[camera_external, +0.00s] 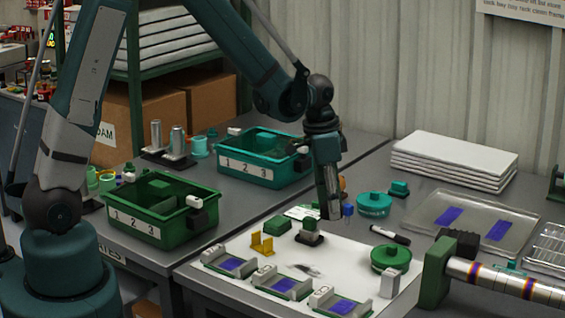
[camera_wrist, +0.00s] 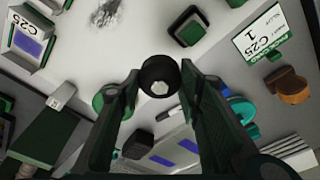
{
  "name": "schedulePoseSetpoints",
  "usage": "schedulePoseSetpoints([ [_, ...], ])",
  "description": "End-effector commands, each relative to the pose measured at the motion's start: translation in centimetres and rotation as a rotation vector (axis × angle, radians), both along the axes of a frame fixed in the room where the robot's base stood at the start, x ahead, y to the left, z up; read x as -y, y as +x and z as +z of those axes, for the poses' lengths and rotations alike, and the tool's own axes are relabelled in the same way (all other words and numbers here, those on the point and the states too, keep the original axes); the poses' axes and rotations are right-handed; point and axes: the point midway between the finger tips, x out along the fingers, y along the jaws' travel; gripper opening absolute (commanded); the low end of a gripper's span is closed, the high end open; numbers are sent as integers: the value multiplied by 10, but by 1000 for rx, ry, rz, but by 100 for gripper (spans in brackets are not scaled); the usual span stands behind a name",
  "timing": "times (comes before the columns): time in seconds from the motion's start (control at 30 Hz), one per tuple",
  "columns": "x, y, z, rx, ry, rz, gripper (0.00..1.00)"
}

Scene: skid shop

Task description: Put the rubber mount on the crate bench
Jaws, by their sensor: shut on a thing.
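My gripper (camera_external: 331,212) is over the white-topped bench, pointing down. In the wrist view its fingertips (camera_wrist: 159,80) are shut on a dark round piece with a pale hex centre, which I take as the rubber mount (camera_wrist: 159,76). In the external view the mount is too small to make out at the fingertips. The crate bench (camera_external: 240,203) is the grey bench at left. It bears a green crate (camera_external: 150,232) and a teal crate (camera_external: 250,178), both marked 1 2 3. Its bare grey top shows between and beside the crates.
Below the gripper stand a dark block (camera_external: 309,238) and a green block (camera_external: 277,224). Several cradles (camera_external: 285,286) line the front edge. A teal lid (camera_external: 374,204), a green lid (camera_external: 391,257) and a marker (camera_external: 390,235) lie to the right. Metal cylinders (camera_external: 178,142) stand behind the crates.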

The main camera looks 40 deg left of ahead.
Motion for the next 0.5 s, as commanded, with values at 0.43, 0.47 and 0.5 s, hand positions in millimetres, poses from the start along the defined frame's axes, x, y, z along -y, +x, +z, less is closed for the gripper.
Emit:
schedulePoseSetpoints([
  [0.43,-109,37,0,0,0,133,21],
  [0.47,-116,38,0,0,0,142,21],
  [0.5,-126,41,0,0,0,153,21],
])
